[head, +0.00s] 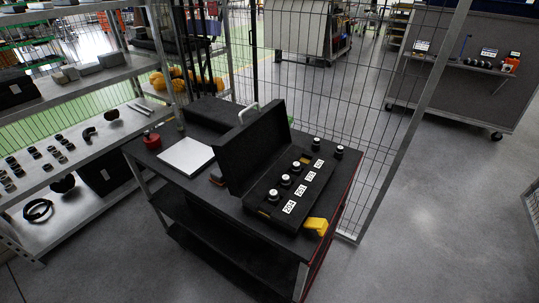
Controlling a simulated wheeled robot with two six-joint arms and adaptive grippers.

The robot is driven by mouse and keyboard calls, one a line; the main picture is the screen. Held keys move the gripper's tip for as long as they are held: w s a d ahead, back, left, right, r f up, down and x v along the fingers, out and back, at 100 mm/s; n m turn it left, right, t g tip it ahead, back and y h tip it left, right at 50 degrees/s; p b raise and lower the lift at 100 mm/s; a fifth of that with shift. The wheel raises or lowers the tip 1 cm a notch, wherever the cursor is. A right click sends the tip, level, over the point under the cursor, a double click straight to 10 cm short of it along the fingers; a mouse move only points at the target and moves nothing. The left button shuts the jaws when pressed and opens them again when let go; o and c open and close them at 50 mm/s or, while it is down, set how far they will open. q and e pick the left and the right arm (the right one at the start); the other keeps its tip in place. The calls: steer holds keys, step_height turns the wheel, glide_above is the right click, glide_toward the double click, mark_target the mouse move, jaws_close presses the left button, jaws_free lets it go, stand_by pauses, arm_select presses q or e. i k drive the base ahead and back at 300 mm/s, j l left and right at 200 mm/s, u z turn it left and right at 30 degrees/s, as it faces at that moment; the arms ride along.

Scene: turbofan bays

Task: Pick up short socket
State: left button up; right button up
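A black open case (262,212) lies on the dark cart top, its lid (245,150) tilted up on the left. Several dark sockets with pale tops stand upright in a row in it, such as a near one (272,196), a middle one (285,181) and one farther along (297,167). Two darker ones stand at the far end, one on the left (316,144) and one on the right (339,152). White labels (300,190) run beside the row, too small to read surely. I cannot tell which socket is the short one. Neither gripper is in view.
A wire fence (365,100) stands behind. Shelves (100,140) with small parts stand left.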

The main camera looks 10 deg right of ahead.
mark_target(339, 153)
steer(key=k+l+u, duration=0.1)
steer(key=u, duration=0.35)
steer(key=k+l+u, duration=0.1)
steer(key=u, duration=0.35)
steer(key=k+l+u, duration=0.15)
steer(key=u, duration=0.3)
steer(key=k+l+u, duration=0.1)
steer(key=u, duration=0.35)
steer(key=k+u, duration=0.2)
steer(key=u, duration=0.25)
steer(key=k+u, duration=0.15)
steer(key=u, duration=0.3)
steer(key=k+l+u, duration=0.45)
steer(key=k, duration=0.4)
